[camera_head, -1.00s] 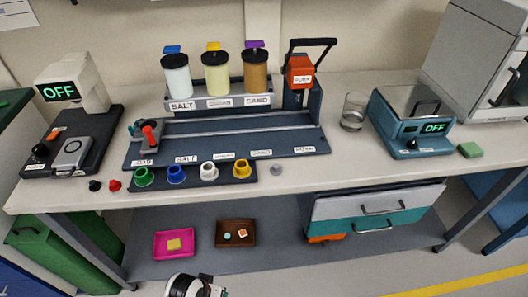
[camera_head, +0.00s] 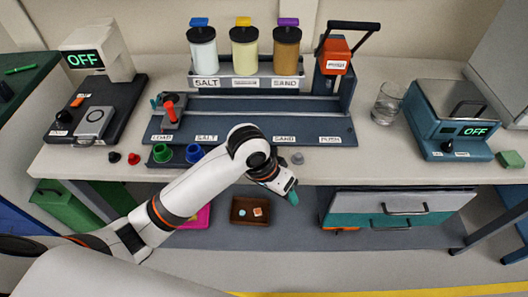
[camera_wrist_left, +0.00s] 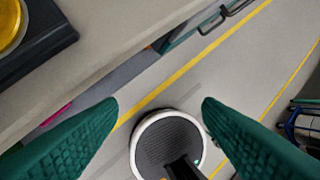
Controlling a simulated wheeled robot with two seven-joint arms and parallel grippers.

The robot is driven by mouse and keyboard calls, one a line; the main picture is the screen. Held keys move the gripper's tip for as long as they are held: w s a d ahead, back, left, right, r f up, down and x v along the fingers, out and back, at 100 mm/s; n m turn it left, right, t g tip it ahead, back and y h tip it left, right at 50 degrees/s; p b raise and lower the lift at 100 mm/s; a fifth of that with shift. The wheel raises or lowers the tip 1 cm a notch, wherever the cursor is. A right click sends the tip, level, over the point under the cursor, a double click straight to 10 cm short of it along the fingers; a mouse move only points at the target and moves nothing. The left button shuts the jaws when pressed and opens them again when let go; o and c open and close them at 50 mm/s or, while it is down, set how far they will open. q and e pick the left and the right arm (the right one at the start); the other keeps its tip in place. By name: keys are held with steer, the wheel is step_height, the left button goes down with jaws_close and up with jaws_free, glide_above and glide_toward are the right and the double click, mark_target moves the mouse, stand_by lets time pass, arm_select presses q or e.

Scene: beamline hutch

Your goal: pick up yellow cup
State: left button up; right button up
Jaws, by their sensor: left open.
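The yellow cup shows only in part, cut off at the upper left corner of the left wrist view (camera_wrist_left: 9,26), on a dark rack (camera_wrist_left: 30,62). In the head view my left arm hides it and the white cup. My left gripper (camera_head: 292,193) is in front of the bench edge, right of the cups, pointing down. Its two green fingers are spread apart and empty in the left wrist view (camera_wrist_left: 159,102). My right gripper is not in view.
A green cup (camera_head: 162,154) and a blue cup (camera_head: 194,154) stand in the rack. Behind are a dark panel and jars labelled salt and sand (camera_head: 285,50). A glass beaker (camera_head: 387,104) stands to the right. Below is a shelf with a brown tray (camera_head: 240,221).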

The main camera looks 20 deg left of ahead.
arm_select(q)
steer(key=shift+n+g+y, duration=0.3)
steer(key=shift+g+y, duration=0.1)
steer(key=shift+y, duration=0.5)
steer(key=w+r, duration=0.2)
steer(key=w+a+r, duration=0.1)
steer(key=w+r, duration=0.1)
steer(key=w+a+r, duration=0.1)
steer(key=w+r, duration=0.1)
steer(key=shift+a+r, duration=0.1)
steer(key=shift+a, duration=0.1)
steer(key=w+a+r+n+y, duration=0.2)
steer(key=w+a+r, duration=0.1)
steer(key=a+r, duration=0.3)
steer(key=shift+g, duration=0.4)
steer(key=f, duration=0.7)
steer(key=d+f+p, duration=0.1)
steer(key=f, duration=0.2)
steer(key=shift+w+d+f, duration=0.1)
steer(key=shift+w+f, duration=0.15)
steer(key=shift+w, duration=0.15)
steer(key=c, duration=0.9)
